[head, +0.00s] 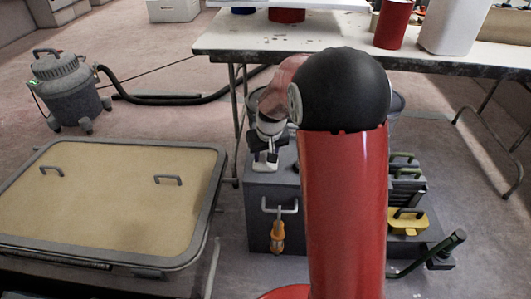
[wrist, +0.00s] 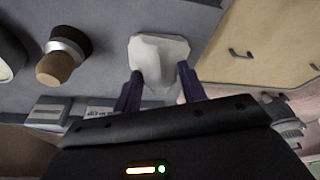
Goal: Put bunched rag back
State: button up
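The bunched rag (wrist: 160,52) is a white crumpled lump on a grey surface in the wrist view. My gripper (wrist: 160,70) has its two dark fingers apart, with the tips beside the near part of the rag. Narrow gaps seem to show between the fingers and the rag's lower lobe, and contact is unclear. In the head view my gripper (head: 265,148) is low over the grey box (head: 258,218), with the rag (head: 265,161) just beneath it. My red column and black arm joint hide much of the box top.
An orange-handled screwdriver (head: 278,236) hangs at the box front. A brown-tipped round object (wrist: 62,58) stands near the rag. A tan-topped hatch panel (head: 110,195) lies left, a white table (head: 300,38) stands behind. A yellow item (head: 407,222) is at right.

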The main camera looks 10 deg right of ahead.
jog(key=shift+o, duration=0.2)
jog(key=p+v, duration=0.1)
jog(key=v, duration=1.1)
jog(key=s+r+t, duration=0.1)
jog(key=s+r, duration=0.1)
jog(key=s, duration=1)
jog(key=s+r+t, duration=0.1)
jog(key=s+r, duration=0.1)
jog(key=s, duration=1.1)
jog(key=shift+s+r+m+t, duration=0.25)
jog(key=shift+s+m+t, duration=0.05)
jog(key=shift+s+m, duration=0.1)
jog(key=shift+a, duration=0.1)
